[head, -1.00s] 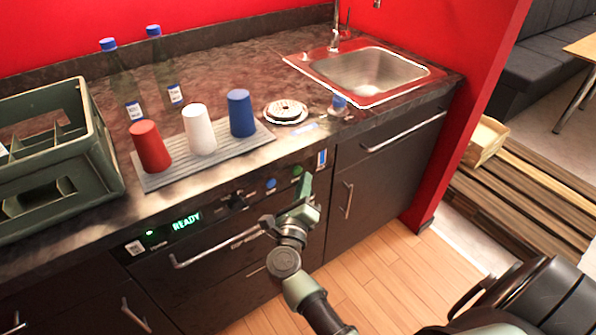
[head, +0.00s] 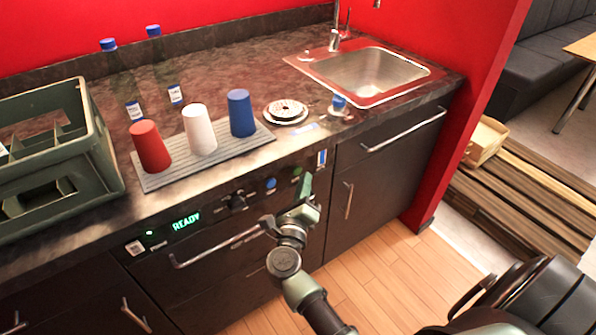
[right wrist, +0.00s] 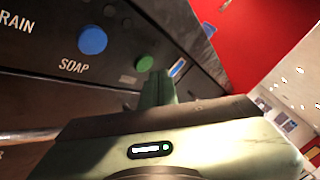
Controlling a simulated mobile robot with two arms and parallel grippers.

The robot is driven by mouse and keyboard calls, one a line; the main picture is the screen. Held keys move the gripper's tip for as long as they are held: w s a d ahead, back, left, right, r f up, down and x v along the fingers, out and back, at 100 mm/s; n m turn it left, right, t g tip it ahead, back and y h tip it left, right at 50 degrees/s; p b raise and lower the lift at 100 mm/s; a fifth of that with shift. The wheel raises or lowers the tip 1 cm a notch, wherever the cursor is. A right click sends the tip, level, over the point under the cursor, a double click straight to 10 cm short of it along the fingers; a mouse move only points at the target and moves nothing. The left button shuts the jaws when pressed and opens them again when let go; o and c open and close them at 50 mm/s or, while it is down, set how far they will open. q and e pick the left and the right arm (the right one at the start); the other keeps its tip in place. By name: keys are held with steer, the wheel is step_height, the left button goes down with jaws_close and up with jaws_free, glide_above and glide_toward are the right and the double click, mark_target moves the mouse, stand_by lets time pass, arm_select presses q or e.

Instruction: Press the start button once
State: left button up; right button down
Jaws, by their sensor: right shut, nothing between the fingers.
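The dark appliance front (head: 215,228) has a green READY display (head: 186,221). The round green button (head: 297,170) sits at the right end of its control row, right of the blue button (head: 271,183). In the right wrist view the green button (right wrist: 144,63) shows just beyond my fingers, and the blue button (right wrist: 92,40) is labelled SOAP. My right gripper (head: 305,186) is shut and empty, just below and in front of the green button. A gap seems to show between fingertips and button; contact is not visible. The green button's label is not readable. My left gripper is out of view.
A long handle (head: 215,248) crosses the appliance front below the controls, close to my right gripper. Above, the counter holds a green crate (head: 100,150), red (head: 149,147), white (head: 199,129) and blue (head: 241,113) cups on a mat, and a sink (head: 366,74).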

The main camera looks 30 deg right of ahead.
steer(key=shift+w, duration=0.45)
steer(key=shift+w+b, duration=0.3)
steer(key=shift+w, duration=0.1)
stand_by(0.7)
steer(key=shift+s+f, duration=0.1)
steer(key=shift+s, duration=0.1)
steer(key=shift+s+a, duration=0.1)
steer(key=shift+s, duration=0.5)
steer(key=shift+p, duration=0.35)
